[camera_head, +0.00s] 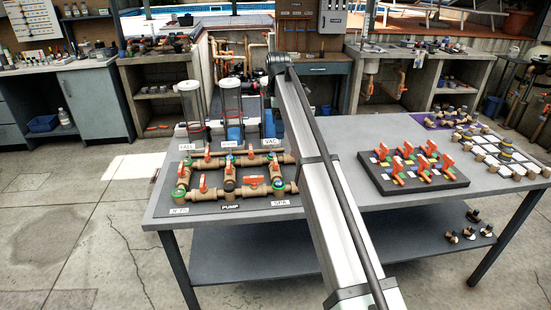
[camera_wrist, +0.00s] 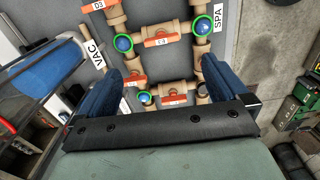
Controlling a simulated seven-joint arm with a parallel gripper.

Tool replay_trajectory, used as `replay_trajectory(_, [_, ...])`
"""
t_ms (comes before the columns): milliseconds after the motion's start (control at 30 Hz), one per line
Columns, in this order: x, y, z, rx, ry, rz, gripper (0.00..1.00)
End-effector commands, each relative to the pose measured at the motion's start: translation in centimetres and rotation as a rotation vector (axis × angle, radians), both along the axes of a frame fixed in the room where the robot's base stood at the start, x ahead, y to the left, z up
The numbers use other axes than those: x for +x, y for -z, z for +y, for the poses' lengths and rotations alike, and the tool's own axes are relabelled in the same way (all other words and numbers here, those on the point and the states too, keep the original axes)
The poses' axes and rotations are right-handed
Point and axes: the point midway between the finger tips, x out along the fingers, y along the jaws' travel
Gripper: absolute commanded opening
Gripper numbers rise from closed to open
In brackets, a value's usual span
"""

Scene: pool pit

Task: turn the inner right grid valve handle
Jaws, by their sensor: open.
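The grid of tan pipes (camera_head: 292,159) lies on the grey table, left of my arm in the head view, with several orange valve handles. One orange handle (camera_head: 251,181) sits on its near right side. In the wrist view, an orange handle (camera_wrist: 162,40) lies across a pipe ahead of the fingers, between two green-ringed blue caps. Another handle (camera_wrist: 173,99) is on a pipe between the fingers, partly cut off by the gripper body. Which is the inner right one is unclear. My gripper (camera_wrist: 161,70) is open and empty, apart from the handles in view. The head view does not show it.
Clear cylinders (camera_head: 232,105) stand behind the grid. Right of my arm, a dark board (camera_head: 449,185) holds several orange valves. In the wrist view, a blue cylinder (camera_wrist: 40,70) and a VAC label (camera_wrist: 96,53) lie left, and a SPA label (camera_wrist: 217,17) lies upper right.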

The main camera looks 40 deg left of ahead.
Motion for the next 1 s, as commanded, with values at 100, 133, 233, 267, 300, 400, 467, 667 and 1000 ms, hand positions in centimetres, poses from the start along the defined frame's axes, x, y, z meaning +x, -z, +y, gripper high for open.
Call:
replay_trajectory(100, [-0.7,0.1,0.7,-0.001,-0.03,0.008,1.0])
replay_trajectory(133, [-0.7,0.3,0.7,-0.001,-0.031,0.008,1.0])
replay_trajectory(233, [-0.8,1.2,0.6,-0.001,-0.031,0.008,1.0])
replay_trajectory(267, [-0.8,1.7,0.6,-0.001,-0.031,0.008,1.0])
replay_trajectory(300, [-0.8,2.3,0.6,-0.001,-0.03,0.008,1.0])
replay_trajectory(400, [-0.8,4.0,0.5,-0.001,-0.029,0.009,1.0])
replay_trajectory(467, [-0.8,5.0,0.5,-0.001,-0.029,0.008,1.0])
replay_trajectory(667, [-0.7,8.5,0.5,-0.001,-0.028,0.008,1.0])
replay_trajectory(1000, [-0.7,12.8,0.6,-0.001,-0.028,0.008,1.0])
